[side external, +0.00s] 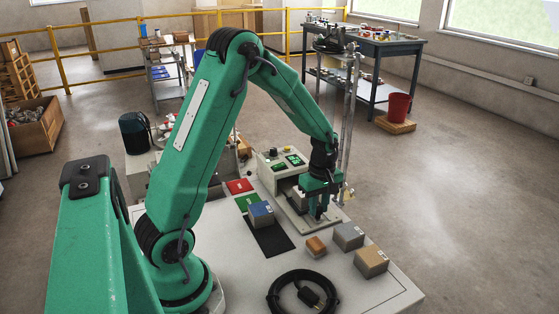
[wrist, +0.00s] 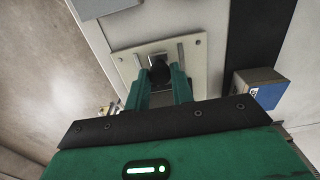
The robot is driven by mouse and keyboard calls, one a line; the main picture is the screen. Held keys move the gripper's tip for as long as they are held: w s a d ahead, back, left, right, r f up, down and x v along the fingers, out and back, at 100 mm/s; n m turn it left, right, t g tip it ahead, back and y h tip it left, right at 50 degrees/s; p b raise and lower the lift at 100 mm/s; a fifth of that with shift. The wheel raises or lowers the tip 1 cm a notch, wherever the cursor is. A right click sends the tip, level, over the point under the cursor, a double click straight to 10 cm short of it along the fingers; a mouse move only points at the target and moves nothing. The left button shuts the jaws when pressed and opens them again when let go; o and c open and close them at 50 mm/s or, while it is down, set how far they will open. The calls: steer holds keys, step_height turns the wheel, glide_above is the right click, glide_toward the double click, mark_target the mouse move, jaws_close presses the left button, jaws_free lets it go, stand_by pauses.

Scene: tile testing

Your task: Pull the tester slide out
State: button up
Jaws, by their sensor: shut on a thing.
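The tester (side external: 283,163) is a pale box with green-lit displays, standing behind my gripper on the white table. A cream base plate (wrist: 137,65) with two metal rails extends from it. Between the rails is the slide, with a dark round knob (wrist: 159,72) at its near end. My gripper (side external: 319,216) points down over the plate. It also shows in the wrist view (wrist: 160,82), its two green fingers shut on the knob. My gripper and arm hide most of the slide in the side view.
A blue-topped block (side external: 261,213) stands on a black mat (side external: 270,241) left of the plate. Red (side external: 239,186) and green (side external: 247,203) pads lie behind it. Orange (side external: 316,246), grey (side external: 348,236) and tan (side external: 371,261) blocks and a coiled black cable (side external: 279,290) are in front.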

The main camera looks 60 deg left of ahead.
steer(key=o, duration=0.8)
steer(key=shift+d, duration=0.1)
steer(key=shift+r, duration=0.1)
steer(key=shift+r, duration=2.95)
steer(key=shift+d+r, duration=0.15)
steer(key=shift+r, duration=0.2)
steer(key=s+d+r+m+t, duration=0.2)
steer(key=s+d+r+m, duration=0.3)
steer(key=s+r+m, duration=0.2)
steer(key=s+d+r+m+t, duration=0.3)
steer(key=s+d+r+m, duration=0.3)
steer(key=s+m, duration=0.4)
steer(key=shift+s+d+r+m+t, duration=0.15)
steer(key=shift+s+r+m+t, duration=0.2)
steer(key=shift+r+m, duration=0.2)
